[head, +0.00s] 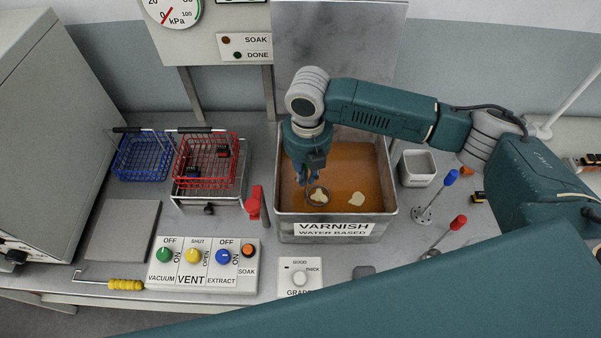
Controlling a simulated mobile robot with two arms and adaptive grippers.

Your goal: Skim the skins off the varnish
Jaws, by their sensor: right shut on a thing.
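The varnish tank (335,230) is a metal tub of orange-brown varnish (350,165), labelled "VARNISH WATER BASED". A pale skin (356,200) floats right of its middle. My right gripper (309,179) reaches down over the left part of the tank. It is shut on what looks like a small round skimmer (318,205), its handle mostly hidden by the fingers. Another pale skin (319,195) shows within the skimmer's ring; I cannot tell whether it is lifted or at the surface. My left gripper is not in view.
A red basket (207,158) and a blue basket (143,158) stand left. A small grey bin (417,167) and red- and blue-knobbed levers stand right of the tank. A teal arm part of mine crosses the foreground.

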